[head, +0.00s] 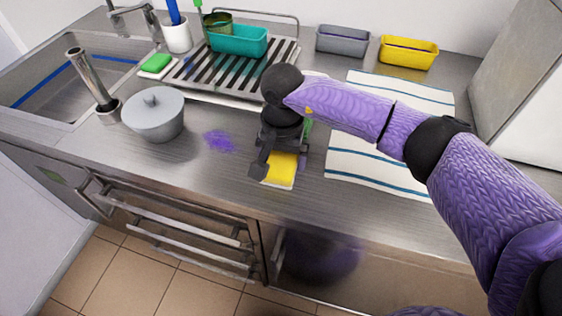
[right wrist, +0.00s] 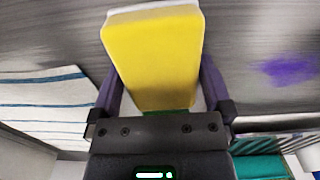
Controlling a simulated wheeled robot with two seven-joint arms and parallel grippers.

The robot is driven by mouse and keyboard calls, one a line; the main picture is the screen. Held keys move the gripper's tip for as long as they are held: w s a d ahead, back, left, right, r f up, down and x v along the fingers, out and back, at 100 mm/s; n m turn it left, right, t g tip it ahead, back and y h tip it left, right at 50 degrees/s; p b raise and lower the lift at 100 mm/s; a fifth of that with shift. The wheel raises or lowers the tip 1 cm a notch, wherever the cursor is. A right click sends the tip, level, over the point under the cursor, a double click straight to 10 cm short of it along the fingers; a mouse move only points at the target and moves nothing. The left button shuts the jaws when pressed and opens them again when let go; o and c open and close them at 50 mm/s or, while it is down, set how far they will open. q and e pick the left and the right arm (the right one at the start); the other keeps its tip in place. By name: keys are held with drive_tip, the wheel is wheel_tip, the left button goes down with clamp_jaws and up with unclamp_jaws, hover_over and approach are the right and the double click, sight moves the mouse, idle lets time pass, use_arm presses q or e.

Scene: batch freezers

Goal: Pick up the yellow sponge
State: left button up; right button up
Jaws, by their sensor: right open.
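The yellow sponge (head: 282,168) lies on the steel counter, near its front edge, with a pale layer along one edge. In the right wrist view the sponge (right wrist: 152,58) lies between my open fingers, which stand one on each side of it. My right gripper (head: 277,160) is over the sponge in the head view and hides part of it. I cannot tell whether the fingers touch it. My left gripper is not in view.
A grey lidded pot (head: 155,115) stands at left by the sink (head: 50,85). A purple smear (head: 219,141) marks the counter. A striped towel (head: 350,165) lies at right. Behind are a drying rack (head: 205,88), a teal bin (head: 238,42), a green sponge (head: 156,63) and a yellow bin (head: 408,53).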

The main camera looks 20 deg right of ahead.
sight(282, 155)
drive_tip(key=shift+r, duration=0.1)
drive_tip(key=shift+c, duration=0.9)
drive_tip(key=c, duration=0.7)
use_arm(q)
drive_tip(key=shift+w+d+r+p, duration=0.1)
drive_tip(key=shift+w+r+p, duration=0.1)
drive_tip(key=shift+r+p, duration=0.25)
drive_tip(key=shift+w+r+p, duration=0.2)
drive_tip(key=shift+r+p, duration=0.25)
use_arm(e)
wheel_tip(282, 155, up, 10)
drive_tip(key=shift+r, duration=0.1)
